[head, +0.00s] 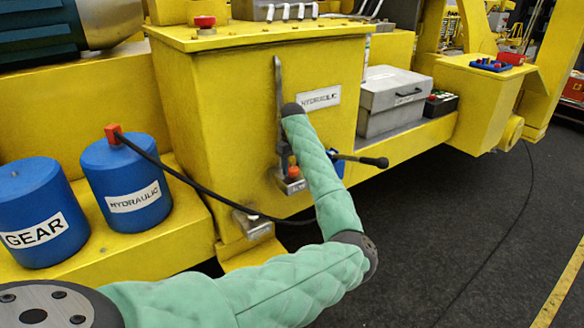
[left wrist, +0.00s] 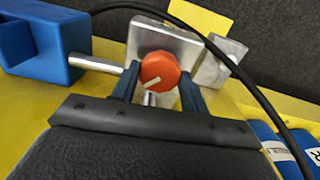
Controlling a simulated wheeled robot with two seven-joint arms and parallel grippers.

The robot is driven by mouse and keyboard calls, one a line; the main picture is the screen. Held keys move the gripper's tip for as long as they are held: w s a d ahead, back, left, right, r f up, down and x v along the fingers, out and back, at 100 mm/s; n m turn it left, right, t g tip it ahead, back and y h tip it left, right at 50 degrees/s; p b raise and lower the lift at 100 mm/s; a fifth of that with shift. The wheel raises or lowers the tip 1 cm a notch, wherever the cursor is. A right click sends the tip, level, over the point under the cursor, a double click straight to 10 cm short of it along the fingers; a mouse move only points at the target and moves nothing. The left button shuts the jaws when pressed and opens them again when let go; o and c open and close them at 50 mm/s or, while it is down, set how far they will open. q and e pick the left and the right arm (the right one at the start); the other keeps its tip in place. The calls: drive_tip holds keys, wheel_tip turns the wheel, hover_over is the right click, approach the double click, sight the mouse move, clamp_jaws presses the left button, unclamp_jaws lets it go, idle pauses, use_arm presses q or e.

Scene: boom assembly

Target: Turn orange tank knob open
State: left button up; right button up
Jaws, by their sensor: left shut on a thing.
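The orange tank knob (left wrist: 160,71) sits in front of a metal fitting (left wrist: 165,40) and carries a pale line mark that runs at a slant. My left gripper (left wrist: 157,92) has one dark finger on each side of the knob and is shut on it. In the head view the orange knob (head: 293,172) shows low on the front of the yellow hydraulic tank (head: 235,110), just left of my green-sleeved forearm. The forearm hides part of the tank front and most of the gripper there. My right gripper is in neither view.
A blue part with a black-handled lever (head: 365,160) sticks out right of the knob. A black cable (head: 195,184) runs past below it from the blue hydraulic can (head: 127,185). A blue gear can (head: 40,215) stands at left. Dark floor (head: 450,220) is open at right.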

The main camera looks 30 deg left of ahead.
use_arm(q)
drive_tip(key=n+b, duration=0.1)
drive_tip(key=n, duration=0.3)
drive_tip(key=shift+n, duration=0.3)
drive_tip(key=shift+r+n+b, duration=0.15)
drive_tip(key=shift+n+b, duration=0.25)
drive_tip(key=shift+n, duration=1.4)
drive_tip(key=o, duration=0.9)
drive_tip(key=shift+o, duration=0.4)
